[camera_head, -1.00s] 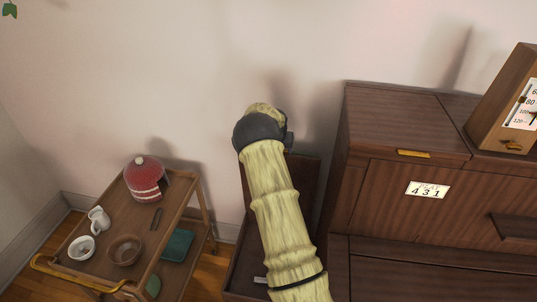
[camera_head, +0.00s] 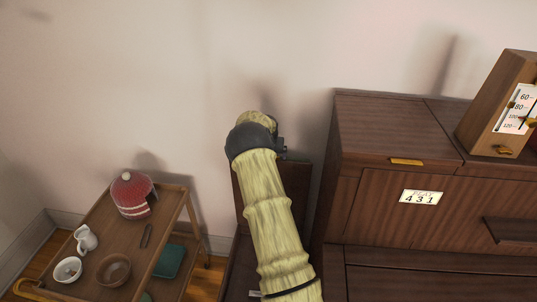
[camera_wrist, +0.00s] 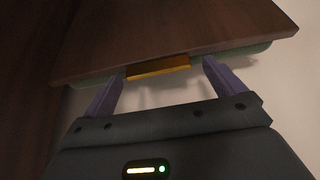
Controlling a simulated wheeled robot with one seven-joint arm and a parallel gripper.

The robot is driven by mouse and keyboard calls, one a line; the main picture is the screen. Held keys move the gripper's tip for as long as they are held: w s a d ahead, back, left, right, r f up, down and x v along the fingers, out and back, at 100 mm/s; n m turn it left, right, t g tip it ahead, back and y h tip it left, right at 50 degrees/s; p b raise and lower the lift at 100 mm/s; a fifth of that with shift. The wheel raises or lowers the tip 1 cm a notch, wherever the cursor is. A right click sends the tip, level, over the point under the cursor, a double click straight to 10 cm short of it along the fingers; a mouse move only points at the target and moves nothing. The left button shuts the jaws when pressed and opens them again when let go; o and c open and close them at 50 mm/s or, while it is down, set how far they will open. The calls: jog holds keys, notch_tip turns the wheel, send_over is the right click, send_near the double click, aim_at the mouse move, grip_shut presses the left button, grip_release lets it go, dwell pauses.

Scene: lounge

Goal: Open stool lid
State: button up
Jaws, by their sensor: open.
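The stool's dark brown lid (camera_head: 298,185) stands raised near the wall, partly hidden behind my arm. Part of the dark stool body (camera_head: 240,265) shows low beside the arm. In the wrist view, the brown wooden lid (camera_wrist: 170,35) has a gold handle (camera_wrist: 158,68) on its near edge and a greenish strip along its underside. My gripper (camera_wrist: 163,72) is open, with one finger on each side of the handle at the lid's edge. I cannot tell whether the fingers touch the lid. In the head view my gripper is hidden behind the arm.
A wooden trolley (camera_head: 100,218) with a red patterned pot (camera_head: 131,197), a white jug (camera_head: 86,239) and bowls stands at the left. A large brown cabinet (camera_head: 385,132) stands close on the right, with a wooden gauge box (camera_head: 493,105) on top. The wall is close behind.

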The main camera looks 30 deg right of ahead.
jog(key=shift+s+d, duration=0.15)
jog(key=b+v, duration=0.3)
jog(key=v, duration=1.4)
jog(key=shift+r, duration=0.2)
jog(key=shift+a, duration=0.25)
jog(key=s+a+f+n+y, duration=0.1)
jog(key=s+a+f+n, duration=0.2)
jog(key=s+a, duration=1)
jog(key=s+a+f+n+g+y+p, duration=0.1)
jog(key=s+a+f+n+y, duration=0.1)
jog(key=s+a, duration=1)
jog(key=s+f+n, duration=0.1)
jog(key=s+n, duration=0.1)
jog(key=s, duration=0.3)
jog(key=shift+a+f+n+g, duration=0.2)
jog(key=shift+a+n+g, duration=0.1)
jog(key=shift+a, duration=0.1)
jog(key=shift+d, duration=0.1)
